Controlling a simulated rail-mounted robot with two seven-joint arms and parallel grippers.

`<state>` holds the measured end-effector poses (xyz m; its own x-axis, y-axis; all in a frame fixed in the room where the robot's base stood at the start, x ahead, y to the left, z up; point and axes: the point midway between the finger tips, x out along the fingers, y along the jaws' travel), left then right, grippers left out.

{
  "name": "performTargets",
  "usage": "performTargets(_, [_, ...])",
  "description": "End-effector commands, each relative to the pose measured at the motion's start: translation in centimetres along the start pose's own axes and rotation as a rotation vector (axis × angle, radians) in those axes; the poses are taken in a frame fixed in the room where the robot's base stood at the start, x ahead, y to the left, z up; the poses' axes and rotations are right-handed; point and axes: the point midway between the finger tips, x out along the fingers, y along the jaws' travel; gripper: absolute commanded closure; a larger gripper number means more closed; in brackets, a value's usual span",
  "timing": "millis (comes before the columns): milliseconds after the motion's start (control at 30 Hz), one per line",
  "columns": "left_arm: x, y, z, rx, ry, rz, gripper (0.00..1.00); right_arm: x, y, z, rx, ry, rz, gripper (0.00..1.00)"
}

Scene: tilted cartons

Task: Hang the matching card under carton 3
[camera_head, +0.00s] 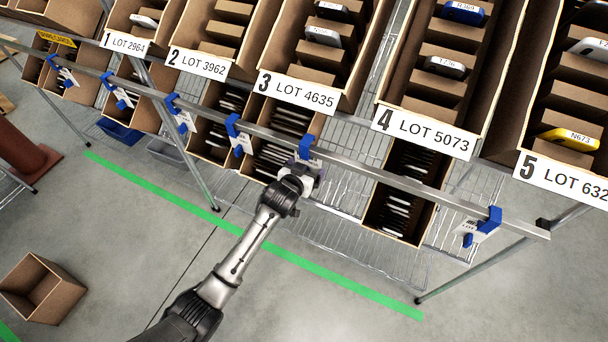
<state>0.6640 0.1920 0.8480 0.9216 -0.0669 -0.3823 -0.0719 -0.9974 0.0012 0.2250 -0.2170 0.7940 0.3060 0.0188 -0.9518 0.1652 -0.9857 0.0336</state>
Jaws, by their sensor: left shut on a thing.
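Carton 3 (350,88), with its label LOT 4635 (298,92), sits tilted at the upper middle of the head view. My left gripper (301,175) is below it at the metal rail (385,172), shut on a white card (313,163). The card is mostly hidden by the gripper and its print cannot be read. A blue hook (306,146) is at the rail right above the card. Other cards hang on blue hooks along the rail, such as one left of the gripper (241,145) and one at the far right (474,228). My right gripper is not in view.
Cartons 1, 2, 4 (425,132) and 5 stand beside carton 3. Lower boxes of dark items (400,195) sit on a wire shelf behind the rail. An empty box (42,288) lies on the floor at lower left.

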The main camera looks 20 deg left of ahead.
Motion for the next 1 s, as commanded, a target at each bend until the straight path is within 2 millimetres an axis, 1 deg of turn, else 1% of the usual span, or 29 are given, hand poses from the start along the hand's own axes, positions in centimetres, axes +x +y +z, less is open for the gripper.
performTargets(67, [0.4, 0.0, 0.0, 0.001, 0.001, 0.000, 0.44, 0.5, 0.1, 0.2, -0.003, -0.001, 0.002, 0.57])
performTargets(533, [0.8, 0.0, 1.3, 0.000, 0.000, -0.001, 0.44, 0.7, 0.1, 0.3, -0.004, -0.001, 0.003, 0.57])
performTargets(1000, [0.9, 0.0, 1.5, 0.000, 0.000, 0.000, 0.44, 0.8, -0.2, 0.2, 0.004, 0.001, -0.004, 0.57])
